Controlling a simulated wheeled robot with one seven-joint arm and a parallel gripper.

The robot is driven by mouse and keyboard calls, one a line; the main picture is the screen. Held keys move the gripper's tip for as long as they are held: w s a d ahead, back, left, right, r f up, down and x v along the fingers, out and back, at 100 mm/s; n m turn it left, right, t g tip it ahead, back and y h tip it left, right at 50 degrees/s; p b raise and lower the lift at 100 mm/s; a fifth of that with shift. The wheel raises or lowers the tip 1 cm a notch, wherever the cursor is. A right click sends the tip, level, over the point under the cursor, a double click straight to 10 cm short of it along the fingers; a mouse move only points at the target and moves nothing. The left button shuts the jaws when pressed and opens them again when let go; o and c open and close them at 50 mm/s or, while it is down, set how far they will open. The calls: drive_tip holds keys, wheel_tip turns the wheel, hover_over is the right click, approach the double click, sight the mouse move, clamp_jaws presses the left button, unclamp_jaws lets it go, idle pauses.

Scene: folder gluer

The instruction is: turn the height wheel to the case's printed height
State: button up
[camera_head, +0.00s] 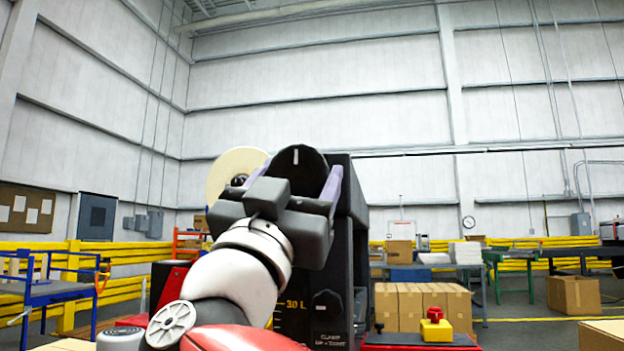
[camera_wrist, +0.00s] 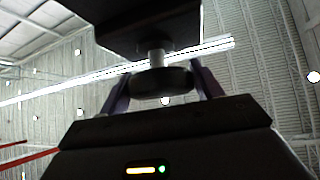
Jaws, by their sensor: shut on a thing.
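The height wheel (camera_head: 300,168) is a black disc with a white mark near its top edge, on the upper part of the dark machine (camera_head: 345,215). My gripper (camera_head: 298,178) is closed around it, with one purple finger on each side. In the wrist view the wheel (camera_wrist: 160,84) is a dark rounded disc on a short metal shaft, between the fingers of my gripper (camera_wrist: 163,78). A yellow "30" scale label (camera_head: 294,304) shows low on the machine, partly hidden by my arm. I cannot read a printed height on any case.
A clamp knob (camera_head: 327,303) sits on the machine above a "CLAMP UP = TIGHT" label. A red-and-yellow button box (camera_head: 435,325) stands at right. Brown cartons (camera_head: 423,305) are stacked behind. A blue cart (camera_head: 50,290) stands at left.

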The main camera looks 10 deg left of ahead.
drive_tip(key=shift+m+g+h, duration=0.3)
drive_tip(key=shift+m+h, duration=0.3)
drive_tip(key=shift+m, duration=0.2)
drive_tip(key=m+g+h, duration=0.2)
drive_tip(key=m+h, duration=0.1)
drive_tip(key=m, duration=0.1)
drive_tip(key=shift+w+a+h, duration=0.1)
drive_tip(key=shift+h, duration=0.2)
drive_tip(key=m+g+h, duration=0.1)
drive_tip(key=m+g, duration=0.1)
drive_tip(key=m, duration=0.1)
drive_tip(key=m+g+h, duration=0.2)
drive_tip(key=m, duration=0.1)
drive_tip(key=shift+r+m+p, duration=0.1)
drive_tip(key=shift+m+p, duration=0.25)
drive_tip(key=shift+m, duration=0.05)
drive_tip(key=m+g, duration=0.5)
drive_tip(key=m, duration=0.1)
drive_tip(key=shift+a, duration=0.1)
drive_tip(key=shift+m+g, duration=0.5)
drive_tip(key=o, duration=1)
